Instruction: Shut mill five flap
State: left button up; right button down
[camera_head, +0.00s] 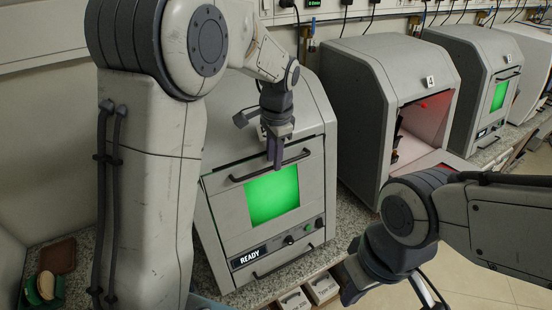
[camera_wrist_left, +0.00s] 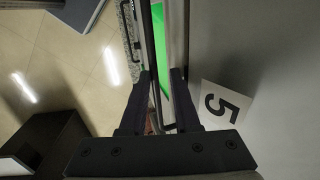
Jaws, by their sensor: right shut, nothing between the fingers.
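Mill five is the grey machine (camera_head: 315,120) in the middle of the head view; its number 5 label (camera_wrist_left: 221,103) shows in the left wrist view. Its front flap (camera_head: 225,205) has a lit green window (camera_head: 272,195) and looks closed or nearly closed; any small gap cannot be told. A dark bar handle (camera_head: 297,157) crosses the flap's top. My left gripper (camera_head: 274,152) points down at this handle. In the left wrist view its fingers (camera_wrist_left: 161,80) are apart, with the dark bar running between them. My right gripper (camera_head: 352,289) is shut and empty, low and right of mill five.
Mill four (camera_head: 365,75) stands to the right with its front open and red light inside. Another mill with a green window (camera_head: 500,95) stands beyond it. A READY panel (camera_head: 250,257) and a lower handle (camera_head: 283,262) are below the flap. Small boxes (camera_head: 322,287) sit under the counter edge.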

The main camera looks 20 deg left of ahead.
pick_arm(q)
jog(key=shift+w, duration=0.15)
notch_tip(320, 180, up, 10)
jog(key=s+b, duration=0.1)
jog(key=b, duration=0.1)
jog(key=shift+d+r, duration=0.25)
jog(key=shift+d, duration=0.1)
jog(key=s+d+f+h+b, duration=0.1)
jog(key=s+d+f+b, duration=0.5)
jog(key=s+d+f, duration=0.55)
jog(key=s+f+b, duration=0.1)
jog(key=s+f, duration=0.4)
jog(key=s, duration=0.3)
jog(key=s+f+n+b, duration=0.1)
jog(key=s+f+b, duration=0.1)
jog(key=s+f, duration=0.3)
jog(key=s, duration=0.2)
jog(key=shift+s+a+f+g+h, duration=0.2)
jog(key=shift+s+f+g+h, duration=0.1)
jog(key=shift+s+f+g, duration=0.1)
